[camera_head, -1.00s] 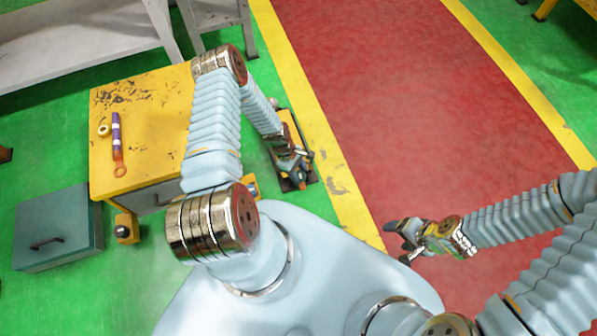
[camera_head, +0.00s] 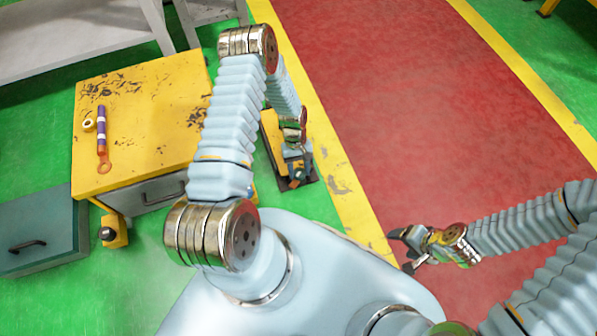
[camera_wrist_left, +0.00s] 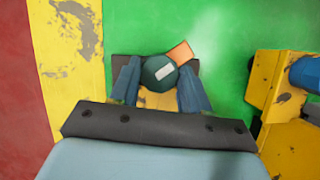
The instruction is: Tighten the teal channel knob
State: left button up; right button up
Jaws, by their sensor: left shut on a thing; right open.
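The teal channel knob (camera_wrist_left: 158,70) shows in the left wrist view as a round dark teal cap with a pale rectangular mark. It lies between the two blue-grey fingers of my left gripper (camera_wrist_left: 160,84), which is shut on it. In the head view my left gripper (camera_head: 297,172) is low over a yellow fixture on a dark base (camera_head: 310,176), and the knob is hidden there by the gripper. An orange piece (camera_wrist_left: 181,53) sticks out beside the knob. My right gripper (camera_head: 402,246) is open and empty, apart from the fixture.
A yellow cabinet (camera_head: 160,100) stands at left with a purple-and-orange tool (camera_head: 102,135) and a small ring (camera_head: 88,124) on top. A teal drawer box (camera_head: 40,215) is beside it. The red walkway (camera_head: 410,100) at right is clear.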

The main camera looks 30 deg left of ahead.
pick_arm(q)
jog(key=m+y+b, duration=0.1)
jog(key=m, duration=0.1)
jog(key=m+y+b, duration=0.1)
jog(key=m, duration=0.2)
jog(key=shift+w+d+m+g+b, duration=0.15)
jog(key=shift+m+g+b, duration=0.15)
jog(key=shift+g+b, duration=0.1)
jog(key=m+y+b, duration=0.1)
jog(key=m+y, duration=0.1)
jog(key=m, duration=0.3)
jog(key=shift+d, duration=0.15)
jog(key=m+y+b, duration=0.1)
jog(key=m, duration=0.3)
jog(key=shift+d, duration=0.1)
jog(key=m+t+y+b, duration=0.1)
jog(key=m, duration=0.3)
jog(key=shift+m+y, duration=0.3)
jog(key=shift+y, duration=0.1)
jog(key=shift+s+d+m+t+y+b, duration=0.1)
jog(key=shift+s+m+t+y+b, duration=0.1)
jog(key=shift+m+t, duration=0.3)
jog(key=shift+s+m+t+y+b, duration=0.1)
jog(key=shift+m+t+b, duration=0.1)
jog(key=shift+m, duration=0.5)
jog(key=shift+m+t+b, duration=0.5)
jog(key=shift+m+b, duration=0.1)
jog(key=shift+m, duration=0.8)
jog(key=shift+r, duration=0.1)
